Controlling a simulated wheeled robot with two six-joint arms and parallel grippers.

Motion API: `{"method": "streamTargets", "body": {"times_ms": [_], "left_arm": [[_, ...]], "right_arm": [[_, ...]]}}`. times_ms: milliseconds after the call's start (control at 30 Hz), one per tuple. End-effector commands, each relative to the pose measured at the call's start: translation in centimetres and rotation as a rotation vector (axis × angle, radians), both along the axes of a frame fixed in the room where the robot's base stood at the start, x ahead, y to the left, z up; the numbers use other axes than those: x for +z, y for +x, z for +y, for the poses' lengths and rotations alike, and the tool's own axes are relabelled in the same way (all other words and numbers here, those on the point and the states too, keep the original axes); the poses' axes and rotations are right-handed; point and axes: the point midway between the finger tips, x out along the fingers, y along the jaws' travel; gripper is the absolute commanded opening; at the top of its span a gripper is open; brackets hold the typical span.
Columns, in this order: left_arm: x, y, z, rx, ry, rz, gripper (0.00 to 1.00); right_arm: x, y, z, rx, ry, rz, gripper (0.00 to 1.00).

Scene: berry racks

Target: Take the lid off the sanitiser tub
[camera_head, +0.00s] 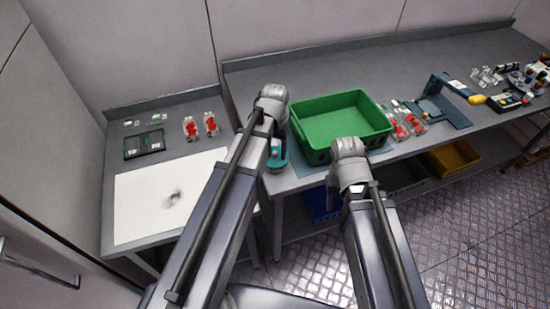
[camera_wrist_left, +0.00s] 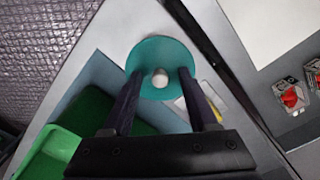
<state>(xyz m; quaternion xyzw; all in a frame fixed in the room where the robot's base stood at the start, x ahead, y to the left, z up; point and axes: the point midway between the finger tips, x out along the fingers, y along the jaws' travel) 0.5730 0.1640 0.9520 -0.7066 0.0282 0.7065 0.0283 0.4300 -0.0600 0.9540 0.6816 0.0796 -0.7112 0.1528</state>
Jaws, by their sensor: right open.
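The sanitiser tub (camera_head: 277,162) stands at the left front corner of the bench, partly hidden behind my left arm in the head view. In the left wrist view its round teal lid (camera_wrist_left: 165,55) shows from above, with a pale knob (camera_wrist_left: 160,78) in the middle. My left gripper (camera_wrist_left: 159,74) is over the lid, its two dark fingers apart on either side of the knob, with a gap showing on each side. My right gripper (camera_head: 336,196) is open and points down in front of the bench edge; its fingers are mostly hidden by the wrist.
A green crate (camera_head: 318,150) stands right beside the tub. Berry punnets (camera_head: 408,122) and a blue-grey device (camera_head: 440,105) lie further right. The left side table holds a white board (camera_head: 150,205), a dark tray (camera_head: 144,143) and two punnets (camera_head: 200,125).

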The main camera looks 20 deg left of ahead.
Motion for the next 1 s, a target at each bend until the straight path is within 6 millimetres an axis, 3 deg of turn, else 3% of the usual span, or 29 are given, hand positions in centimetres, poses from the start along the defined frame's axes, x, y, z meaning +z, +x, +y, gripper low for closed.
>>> {"method": "streamTargets", "body": {"times_ms": [67,533,1000], "left_arm": [[0.03,0.00,0.00,0.000,0.000,0.000,0.51],[0.02,0.00,0.00,0.000,0.000,0.000,0.00],[0.05,-0.01,0.00,0.000,0.000,0.000,0.00]], "right_arm": [[0.03,0.00,0.00,0.000,0.000,0.000,0.50],[0.02,0.00,0.00,0.000,0.000,0.000,0.50],[0.05,0.00,0.00,0.000,0.000,0.000,0.50]]}}
